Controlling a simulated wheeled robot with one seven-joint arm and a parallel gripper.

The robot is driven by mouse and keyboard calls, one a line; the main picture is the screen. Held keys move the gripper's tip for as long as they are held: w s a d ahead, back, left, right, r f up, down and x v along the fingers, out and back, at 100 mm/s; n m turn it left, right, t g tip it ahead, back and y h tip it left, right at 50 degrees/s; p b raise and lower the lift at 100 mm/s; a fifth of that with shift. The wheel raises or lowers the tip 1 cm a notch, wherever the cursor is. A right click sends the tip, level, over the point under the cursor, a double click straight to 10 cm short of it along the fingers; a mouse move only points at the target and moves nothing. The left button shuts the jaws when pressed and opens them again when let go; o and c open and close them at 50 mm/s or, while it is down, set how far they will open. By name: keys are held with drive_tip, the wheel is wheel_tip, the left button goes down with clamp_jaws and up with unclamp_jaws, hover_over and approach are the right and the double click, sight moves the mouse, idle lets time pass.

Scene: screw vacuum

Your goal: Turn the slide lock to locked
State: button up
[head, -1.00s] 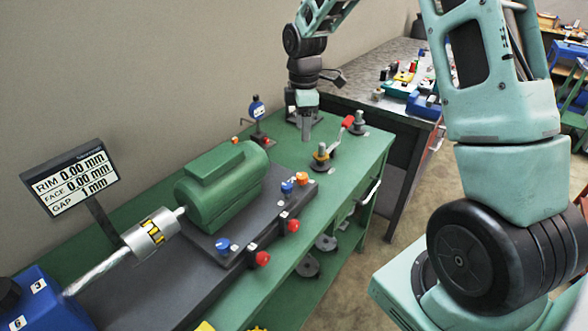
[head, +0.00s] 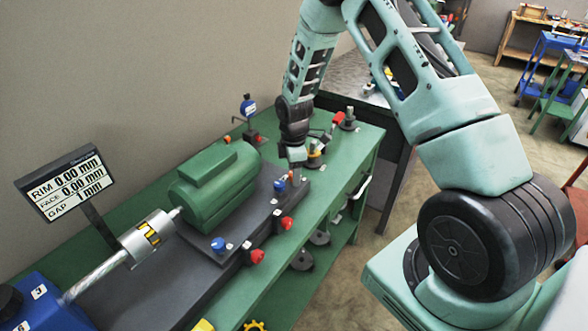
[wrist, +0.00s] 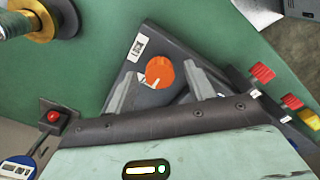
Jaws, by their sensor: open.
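My gripper (wrist: 157,90) is open, with its two fingers on either side of an orange knob (wrist: 158,72) in the wrist view. The knob has a white pointer mark and stands on a dark plate beside a small white tag (wrist: 138,47). I cannot read the tag or tell whether this knob is the slide lock. I cannot tell whether the fingers touch the knob. In the head view my gripper (head: 292,176) is low over the far right corner of the dark base (head: 178,285), largely covering the orange knob, next to a blue knob (head: 279,185).
A green motor (head: 213,186) stands on the base. Red knobs (head: 286,223) line its front edge, with another blue knob (head: 218,244) near. A dial indicator (head: 248,107) stands behind. A display (head: 68,180) reads rim 0.00, face 0.00, gap 1 mm.

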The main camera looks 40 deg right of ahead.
drive_tip(key=c, duration=1)
drive_tip(key=shift+o, duration=0.2)
drive_tip(key=shift+m, duration=0.4)
drive_tip(key=m+b, duration=0.1)
drive_tip(key=m, duration=0.3)
drive_tip(key=m+b, duration=0.1)
drive_tip(key=m, duration=0.8)
drive_tip(key=shift+m, duration=2)
